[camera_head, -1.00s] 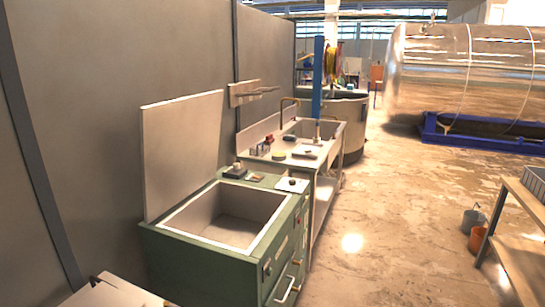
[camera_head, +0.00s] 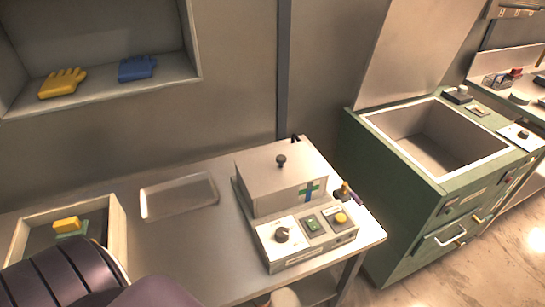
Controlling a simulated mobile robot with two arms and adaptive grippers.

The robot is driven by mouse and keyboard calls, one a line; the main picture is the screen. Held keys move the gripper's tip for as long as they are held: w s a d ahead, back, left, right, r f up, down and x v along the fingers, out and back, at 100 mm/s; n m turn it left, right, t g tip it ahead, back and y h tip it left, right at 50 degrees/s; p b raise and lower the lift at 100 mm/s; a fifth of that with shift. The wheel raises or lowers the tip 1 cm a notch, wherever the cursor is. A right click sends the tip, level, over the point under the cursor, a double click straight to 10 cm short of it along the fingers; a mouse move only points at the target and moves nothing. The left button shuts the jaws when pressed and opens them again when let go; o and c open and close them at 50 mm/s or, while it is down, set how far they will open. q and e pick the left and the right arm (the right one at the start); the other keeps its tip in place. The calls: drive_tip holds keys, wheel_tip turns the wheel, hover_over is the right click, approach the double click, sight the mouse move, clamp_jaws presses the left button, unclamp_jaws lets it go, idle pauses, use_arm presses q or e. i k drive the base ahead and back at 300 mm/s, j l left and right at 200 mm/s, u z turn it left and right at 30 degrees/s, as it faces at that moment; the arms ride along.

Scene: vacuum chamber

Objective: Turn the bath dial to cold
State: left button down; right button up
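A light box with a lid and a black top knob (camera_head: 281,160) stands on the steel table. Its sloped front panel bears a round grey dial (camera_head: 282,234), a green switch (camera_head: 312,223) and a yellow button (camera_head: 341,218). Markings around the dial are too small to read. To the right, a green cabinet holds an open sunken basin (camera_head: 364,119); a white panel with a dark knob (camera_head: 523,134) lies at its right. I cannot tell which unit is the bath. Neither gripper is in view; a dark ribbed part at lower left appears to be my arm.
The steel table (camera_head: 180,250) also holds an empty shallow tray (camera_head: 178,196) and an open box (camera_head: 118,230) with a yellow item (camera_head: 67,224). A yellow glove (camera_head: 62,83) and a blue glove (camera_head: 137,68) lie in a wall recess. Clear floor shows at lower right.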

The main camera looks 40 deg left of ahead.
sight(282, 234)
drive_tip(key=u, duration=1)
